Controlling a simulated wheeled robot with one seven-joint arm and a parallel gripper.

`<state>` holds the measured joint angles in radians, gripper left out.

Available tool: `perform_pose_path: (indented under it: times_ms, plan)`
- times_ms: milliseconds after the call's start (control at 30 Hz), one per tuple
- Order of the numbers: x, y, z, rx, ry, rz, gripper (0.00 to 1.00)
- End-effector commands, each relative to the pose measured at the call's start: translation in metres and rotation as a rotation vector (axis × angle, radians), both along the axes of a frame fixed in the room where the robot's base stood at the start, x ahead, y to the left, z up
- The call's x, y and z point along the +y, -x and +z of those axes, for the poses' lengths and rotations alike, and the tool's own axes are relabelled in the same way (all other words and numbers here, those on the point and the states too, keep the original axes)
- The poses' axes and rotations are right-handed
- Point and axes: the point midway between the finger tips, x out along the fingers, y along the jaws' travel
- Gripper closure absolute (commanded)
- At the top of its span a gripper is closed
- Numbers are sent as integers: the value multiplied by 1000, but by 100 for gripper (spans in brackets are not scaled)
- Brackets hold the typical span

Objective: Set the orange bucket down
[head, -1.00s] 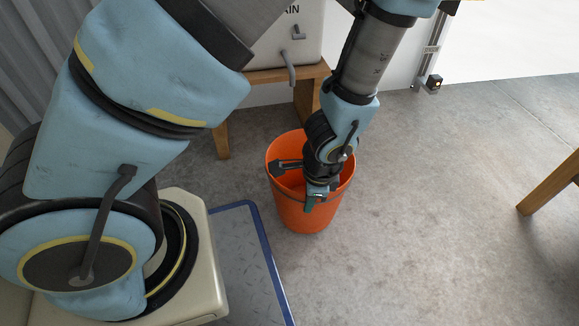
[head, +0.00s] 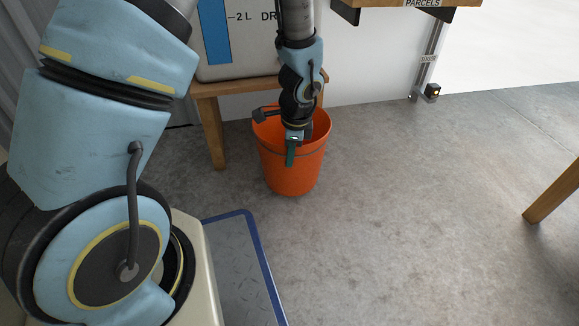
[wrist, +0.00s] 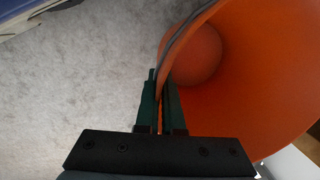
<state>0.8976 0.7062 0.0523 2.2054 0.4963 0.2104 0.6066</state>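The orange bucket (head: 290,172) is upright in front of the wooden bench in the head view. My gripper (head: 291,152) is at the bucket's near rim, pointing down. In the wrist view the green fingers of my gripper (wrist: 160,85) lie on either side of the bucket's wall, one inside and one outside, closed on the rim. The bucket's base is at or close to the concrete floor; I cannot tell whether it touches.
The wooden bench (head: 212,130) with a white container (head: 236,62) on it stands behind the bucket. A blue-edged plate (head: 250,245) lies at the front. A wooden leg (head: 553,192) stands at the right. The concrete floor (head: 400,220) between is clear.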

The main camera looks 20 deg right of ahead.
Motion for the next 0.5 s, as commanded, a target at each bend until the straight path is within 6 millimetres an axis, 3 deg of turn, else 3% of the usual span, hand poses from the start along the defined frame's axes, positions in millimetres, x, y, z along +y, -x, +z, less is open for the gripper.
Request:
perform_pose_path:
  times_ms: [300, 500]
  plan:
    - [0, -4, -36, 0, 0, 1, 100]
    - [-1, -5, -35, -1, 0, 1, 100]
